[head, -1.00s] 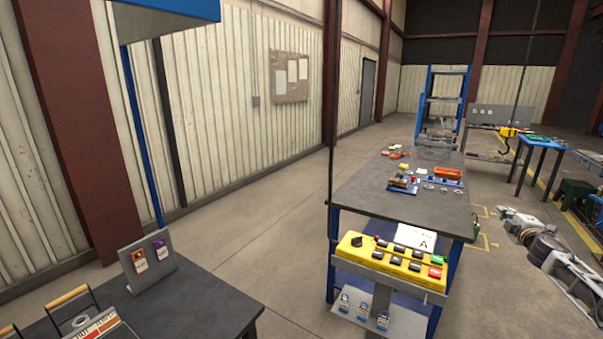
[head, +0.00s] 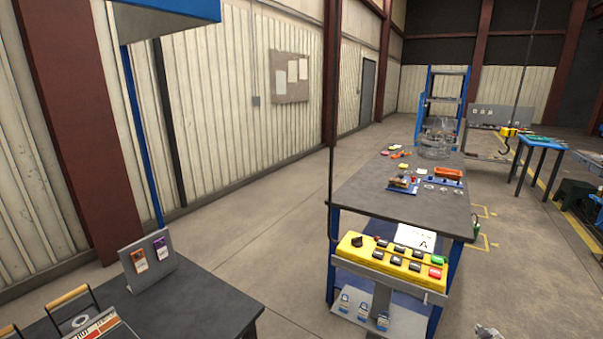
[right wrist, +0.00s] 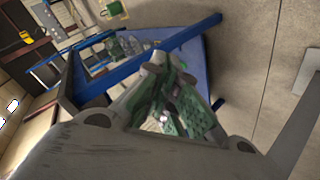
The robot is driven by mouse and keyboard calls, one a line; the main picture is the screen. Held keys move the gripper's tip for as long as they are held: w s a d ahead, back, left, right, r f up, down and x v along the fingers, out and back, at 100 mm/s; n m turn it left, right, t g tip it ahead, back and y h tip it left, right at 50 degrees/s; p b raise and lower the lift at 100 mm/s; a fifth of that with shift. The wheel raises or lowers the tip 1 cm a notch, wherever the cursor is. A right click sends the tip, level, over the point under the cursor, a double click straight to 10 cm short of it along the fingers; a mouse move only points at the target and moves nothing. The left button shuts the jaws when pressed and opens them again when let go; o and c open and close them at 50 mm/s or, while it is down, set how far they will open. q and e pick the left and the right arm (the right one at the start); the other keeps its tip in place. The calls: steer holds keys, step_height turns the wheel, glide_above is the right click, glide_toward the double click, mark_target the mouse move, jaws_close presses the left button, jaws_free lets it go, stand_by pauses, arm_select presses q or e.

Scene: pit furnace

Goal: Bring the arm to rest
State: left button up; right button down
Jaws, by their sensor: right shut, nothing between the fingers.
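In the head view only a small part of my right gripper (head: 487,331) shows, at the bottom edge right of the yellow control box. In the right wrist view the two fingers of my right gripper (right wrist: 165,75) come together, shut with nothing held. Beyond them lies a blue metal frame or shelf, with floor around it; I cannot tell whether the fingers touch it. My left gripper is in neither view.
A dark workbench (head: 380,203) with small parts and an orange tray (head: 448,173) stands right of centre. A yellow control box (head: 392,258) is at its near end. A dark table (head: 200,305) is at lower left. Open floor (head: 270,235) lies between.

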steer(key=s+a+f+m+g+y, duration=0.1)
steer(key=s+a+f, duration=0.5)
steer(key=s+f, duration=0.25)
steer(key=s+a+f+g+y, duration=0.1)
steer(key=s+a+f+g, duration=0.1)
steer(key=s+a+f, duration=0.5)
steer(key=s+a+f+m+g, duration=0.1)
steer(key=s+a+f, duration=0.3)
steer(key=s+f, duration=0.6)
steer(key=s+a+f+g, duration=0.1)
steer(key=s+a+f, duration=0.2)
steer(key=s, duration=0.7)
steer(key=s+a+f+g+y, duration=0.1)
steer(key=s+a+f, duration=0.3)
steer(key=s+a, duration=0.4)
steer(key=s+a+f+g+y, duration=0.1)
steer(key=s+a+f, duration=0.3)
steer(key=s, duration=0.8)
steer(key=shift+s+a+f+g, duration=0.2)
steer(key=shift+a+g, duration=0.5)
steer(key=shift+a, duration=0.25)
steer(key=shift+d+r+y, duration=0.1)
steer(key=shift+y, duration=0.2)
